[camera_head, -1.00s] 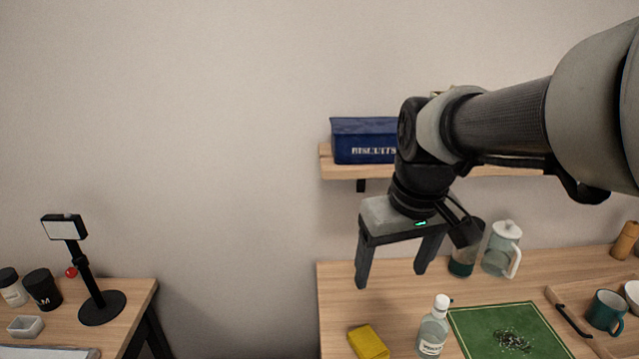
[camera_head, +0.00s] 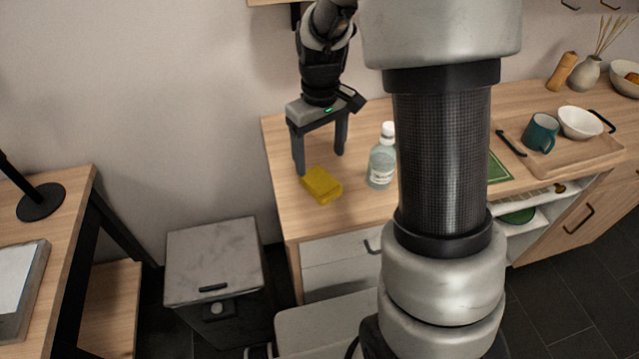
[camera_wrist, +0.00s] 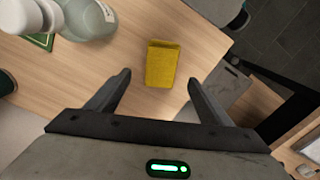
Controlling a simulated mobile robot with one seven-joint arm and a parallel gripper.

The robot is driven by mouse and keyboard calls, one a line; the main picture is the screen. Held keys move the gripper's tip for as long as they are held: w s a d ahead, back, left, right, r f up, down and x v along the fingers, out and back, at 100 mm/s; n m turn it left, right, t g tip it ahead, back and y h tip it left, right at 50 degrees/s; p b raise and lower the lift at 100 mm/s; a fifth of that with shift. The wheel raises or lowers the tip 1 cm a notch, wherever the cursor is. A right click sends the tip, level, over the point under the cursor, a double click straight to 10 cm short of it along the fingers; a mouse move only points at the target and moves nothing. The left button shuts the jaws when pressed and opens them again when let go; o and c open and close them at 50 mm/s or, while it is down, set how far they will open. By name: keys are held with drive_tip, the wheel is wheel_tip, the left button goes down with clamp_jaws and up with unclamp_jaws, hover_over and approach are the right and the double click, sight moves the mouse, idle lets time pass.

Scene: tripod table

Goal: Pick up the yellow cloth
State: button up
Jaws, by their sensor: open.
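The yellow cloth (camera_head: 322,186) is a small folded block lying on the wooden counter near its left end. It also shows in the wrist view (camera_wrist: 162,64), ahead of the fingertips and roughly centred between them. My gripper (camera_head: 320,162) is open and empty, pointing down just behind the cloth. In the wrist view my gripper (camera_wrist: 158,80) has its two fingers spread wider than the cloth. I cannot tell exactly how high the fingertips are above the counter.
A clear bottle (camera_head: 382,160) with a white cap stands right of the cloth; it also shows in the wrist view (camera_wrist: 88,18). A teal mug (camera_head: 541,133) and white bowl (camera_head: 580,122) sit on a wooden tray (camera_head: 575,160). A grey-topped bin (camera_head: 213,262) stands below, left of the counter.

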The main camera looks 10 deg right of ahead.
sight(320, 180)
wheel_tip(320, 180, down, 8)
drive_tip(key=shift+s+r+b, duration=0.15)
drive_tip(key=shift+b, duration=0.4)
drive_tip(key=c, duration=1.2)
wheel_tip(320, 180, up, 10)
drive_tip(key=p, duration=0.1)
drive_tip(key=shift+p, duration=0.3)
